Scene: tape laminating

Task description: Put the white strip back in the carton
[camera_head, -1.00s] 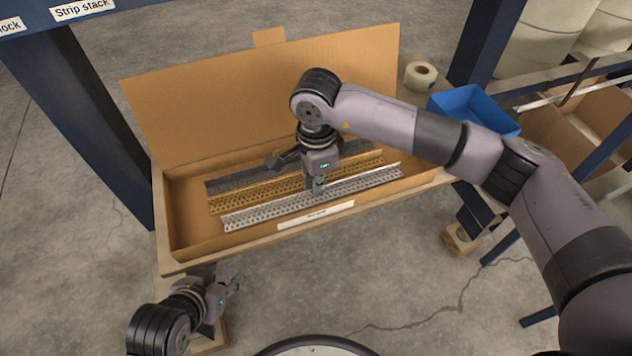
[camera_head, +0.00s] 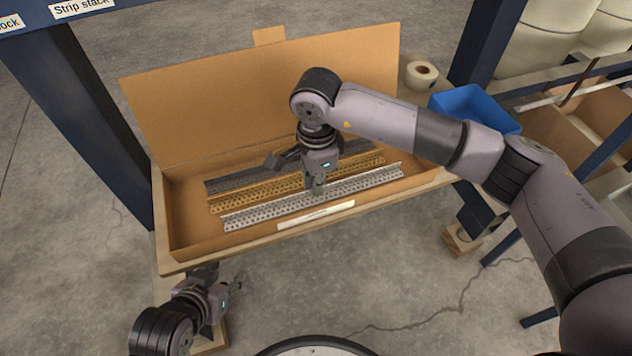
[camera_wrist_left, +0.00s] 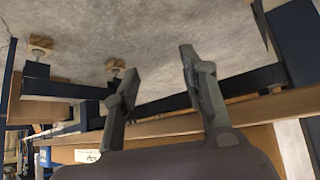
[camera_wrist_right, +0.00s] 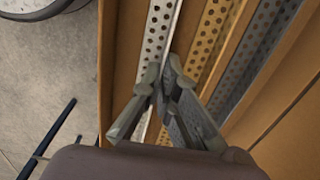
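The white strip (camera_head: 362,185), a long perforated angle profile, lies lengthwise in the front part of the open carton (camera_head: 190,232). It also shows in the right wrist view (camera_wrist_right: 160,30). My right gripper (camera_head: 316,188) points down into the carton at the strip's middle. In the right wrist view its fingertips (camera_wrist_right: 162,66) come close together around the strip's upright edge and look shut on it; the contact is partly hidden. My left gripper (camera_wrist_left: 160,62) is open and empty, low in front of the carton's left end, outside it.
A gold strip (camera_head: 230,203) and a dark grey strip (camera_head: 230,183) lie behind the white one. A pale label (camera_head: 316,214) is on the carton's front. A tape roll (camera_head: 421,74) and blue bin (camera_head: 468,106) are at right. The raised lid (camera_head: 220,105) stands behind.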

